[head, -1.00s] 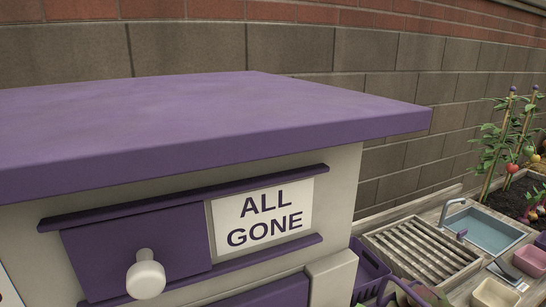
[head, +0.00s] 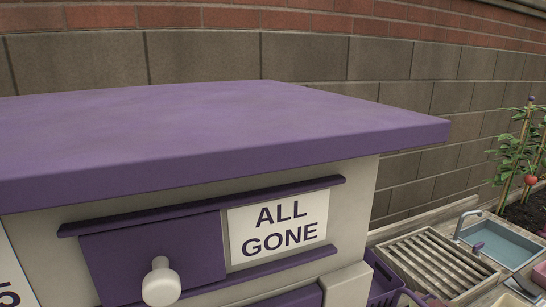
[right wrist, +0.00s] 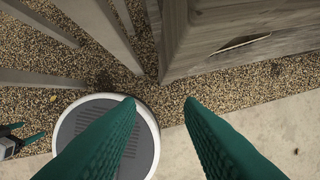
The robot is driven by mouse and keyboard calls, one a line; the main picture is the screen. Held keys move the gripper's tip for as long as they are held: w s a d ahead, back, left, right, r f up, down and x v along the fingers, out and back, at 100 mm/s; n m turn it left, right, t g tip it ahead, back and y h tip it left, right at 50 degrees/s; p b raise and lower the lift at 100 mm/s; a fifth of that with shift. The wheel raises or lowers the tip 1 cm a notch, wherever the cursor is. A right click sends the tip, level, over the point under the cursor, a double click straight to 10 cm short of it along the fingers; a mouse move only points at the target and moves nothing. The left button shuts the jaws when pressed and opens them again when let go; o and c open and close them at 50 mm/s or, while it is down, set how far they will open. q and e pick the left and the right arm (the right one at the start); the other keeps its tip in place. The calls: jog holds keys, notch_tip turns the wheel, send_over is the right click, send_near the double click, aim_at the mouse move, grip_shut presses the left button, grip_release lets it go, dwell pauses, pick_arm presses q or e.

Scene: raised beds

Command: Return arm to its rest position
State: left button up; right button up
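No gripper shows in the head view. In the right wrist view my right gripper (right wrist: 160,112) is open, its two green fingers wide apart with nothing between them. It points down over gravel and pale paving.
A purple-topped cabinet (head: 230,130) fills the head view, with a purple sliding panel (head: 190,255), a white knob (head: 161,283) and an "ALL GONE" sign (head: 278,228). A slatted rack (head: 435,262) and sink (head: 500,240) stand right. A wooden bed (right wrist: 215,40) borders gravel (right wrist: 245,85).

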notch_tip(320, 180, down, 13)
jog(key=s, duration=0.2)
jog(key=s+d+f+g, duration=0.2)
jog(key=s+d+f, duration=0.1)
jog(key=s+f, duration=1.3)
notch_tip(320, 180, down, 3)
jog(key=shift+s+r, duration=0.15)
jog(key=shift+s, duration=0.15)
